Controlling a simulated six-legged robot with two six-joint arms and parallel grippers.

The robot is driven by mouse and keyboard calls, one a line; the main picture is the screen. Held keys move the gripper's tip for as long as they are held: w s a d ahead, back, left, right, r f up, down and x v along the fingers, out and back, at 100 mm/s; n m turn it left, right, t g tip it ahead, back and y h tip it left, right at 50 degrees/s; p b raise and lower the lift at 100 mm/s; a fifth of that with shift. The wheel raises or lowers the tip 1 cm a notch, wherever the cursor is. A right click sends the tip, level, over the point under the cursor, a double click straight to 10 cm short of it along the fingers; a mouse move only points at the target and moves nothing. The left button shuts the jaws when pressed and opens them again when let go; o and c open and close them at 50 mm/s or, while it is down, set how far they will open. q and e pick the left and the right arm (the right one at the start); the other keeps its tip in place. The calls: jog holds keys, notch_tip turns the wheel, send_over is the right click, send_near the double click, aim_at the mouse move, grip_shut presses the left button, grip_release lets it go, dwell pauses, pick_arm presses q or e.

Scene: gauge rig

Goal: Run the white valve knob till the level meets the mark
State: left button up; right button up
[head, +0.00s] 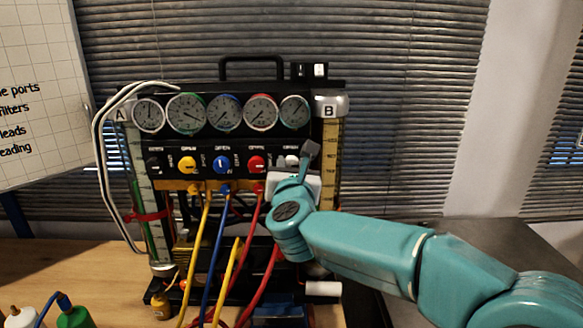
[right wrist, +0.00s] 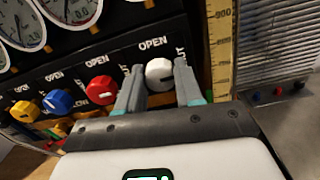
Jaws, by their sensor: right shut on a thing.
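The white valve knob (right wrist: 159,74) sits at the right end of the knob row, under an "OPEN" label, with a dark pointer line on its face. My right gripper (right wrist: 160,92) is shut on it, one finger on each side. My left gripper is not in view.
Yellow (head: 187,164), blue (head: 221,163) and red (head: 256,164) knobs sit left of the white one, below several round gauges (head: 225,112). Coloured hoses (head: 207,260) hang in front. Green (head: 75,316) and white bottles stand at the table's lower left.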

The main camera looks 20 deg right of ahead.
jog(key=n+b, duration=0.1)
jog(key=n, duration=0.2)
jog(key=shift+n, duration=0.3)
jog(key=n, duration=0.3)
jog(key=shift+n, duration=0.4)
jog(key=n+p, duration=0.1)
jog(key=n, duration=0.4)
jog(key=shift+r, duration=0.1)
jog(key=n+p, duration=0.1)
jog(key=n, duration=0.4)
jog(key=o, duration=1)
jog(key=shift+a, duration=0.1)
jog(key=shift+o, duration=0.2)
